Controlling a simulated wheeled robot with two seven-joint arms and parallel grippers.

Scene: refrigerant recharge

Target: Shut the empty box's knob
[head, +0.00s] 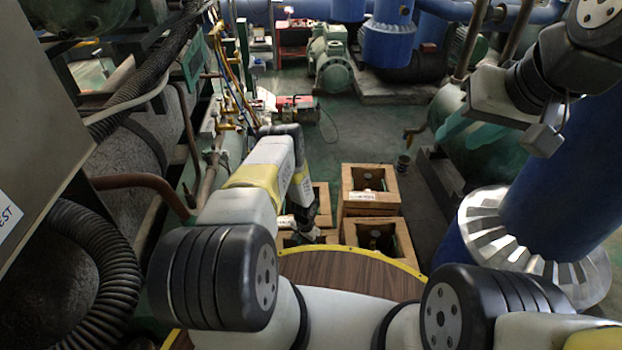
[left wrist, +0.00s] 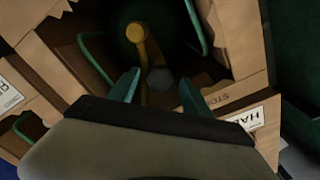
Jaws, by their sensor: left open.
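Open-topped wooden boxes stand on the floor in the head view: one at the back right (head: 369,206) and one at the front right (head: 405,248), plus more on the left, partly behind my left arm. I cannot tell which is the empty box. My left gripper (head: 304,222) reaches down into the front left box. In the left wrist view its teal fingers (left wrist: 158,92) are apart over the box interior. A brass valve stem (left wrist: 138,50) and a dark grey knob (left wrist: 162,78) show just beyond them, touching neither finger visibly. My right gripper (head: 541,137) hangs at the upper right, its jaws unclear.
A round brown wooden top with a yellow rim (head: 345,272) lies in front of the boxes. A box wall with a white label (left wrist: 252,116) is close beside my left gripper. Green tanks and blue pipes flank the floor. Behind the boxes, the floor is mostly clear.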

